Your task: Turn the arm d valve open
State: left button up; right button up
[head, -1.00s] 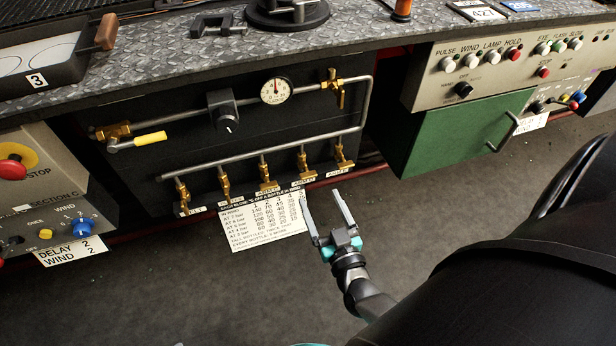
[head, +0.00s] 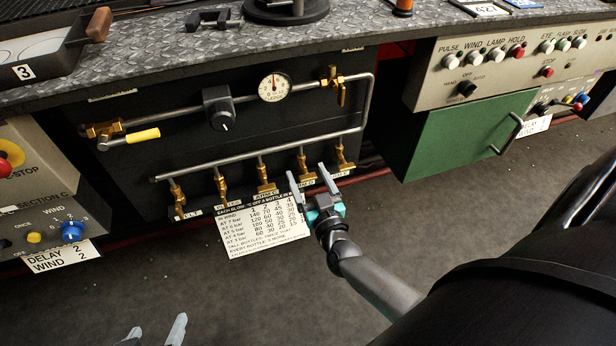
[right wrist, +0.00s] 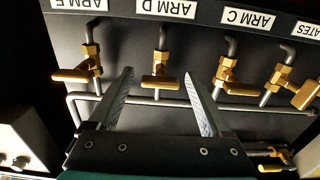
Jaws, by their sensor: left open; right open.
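The arm D valve (head: 304,168) is the brass valve fourth from the left on the lower pipe. In the right wrist view, where labels appear upside down, its brass handle (right wrist: 157,82) lies crosswise to its pipe, below the ARM D label (right wrist: 166,9). My right gripper (head: 307,174) is open in front of it. In the right wrist view the fingers (right wrist: 158,82) stand apart to either side of the handle, with no clear contact. My left gripper (head: 156,333) is open and empty at the bottom left of the head view, low over the floor.
The arm C valve (head: 264,178) and arm E valve (head: 342,157) flank it closely. A printed card (head: 260,233) hangs below. A gauge (head: 273,87) and yellow-handled lever (head: 143,135) are above.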

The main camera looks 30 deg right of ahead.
grip_shut()
dwell(0.8)
